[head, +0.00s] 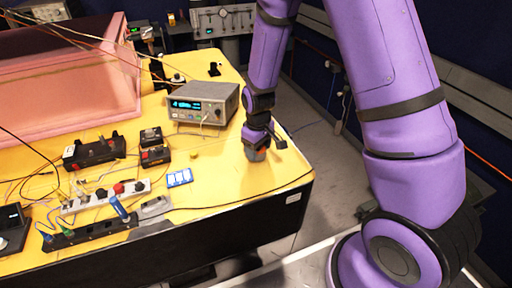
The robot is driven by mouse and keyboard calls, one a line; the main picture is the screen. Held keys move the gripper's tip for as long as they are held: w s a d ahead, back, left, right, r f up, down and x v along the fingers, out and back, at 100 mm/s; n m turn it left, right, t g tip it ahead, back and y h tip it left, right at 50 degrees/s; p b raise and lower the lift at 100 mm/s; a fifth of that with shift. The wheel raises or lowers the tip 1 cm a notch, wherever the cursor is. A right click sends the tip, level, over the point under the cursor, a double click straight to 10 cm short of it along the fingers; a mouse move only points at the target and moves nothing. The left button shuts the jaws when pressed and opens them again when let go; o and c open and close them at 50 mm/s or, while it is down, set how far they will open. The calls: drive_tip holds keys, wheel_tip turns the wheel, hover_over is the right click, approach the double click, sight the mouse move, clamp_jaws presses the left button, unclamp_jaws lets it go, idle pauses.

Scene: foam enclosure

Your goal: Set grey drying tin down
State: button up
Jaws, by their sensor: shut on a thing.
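My gripper (264,142) points down over the right part of the yellow tabletop (228,172), close to its right edge. It is shut on a small grey thing (254,154), which I take for the grey drying tin. The fingers hide much of the tin, and a small orange-red patch shows beside it. The tin is low over the tabletop; I cannot tell whether it touches.
A grey bench instrument (204,103) with a lit display stands behind and left of my gripper. A blue-and-white item (179,178), a power strip (105,195) and black boxes lie further left. A pink foam enclosure (65,85) stands at back left. Yellow surface in front is clear.

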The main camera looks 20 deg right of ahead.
drive_tip(key=shift+f, duration=0.6)
drive_tip(key=shift+f, duration=0.1)
drive_tip(key=o, duration=0.9)
drive_tip(key=shift+o, duration=0.2)
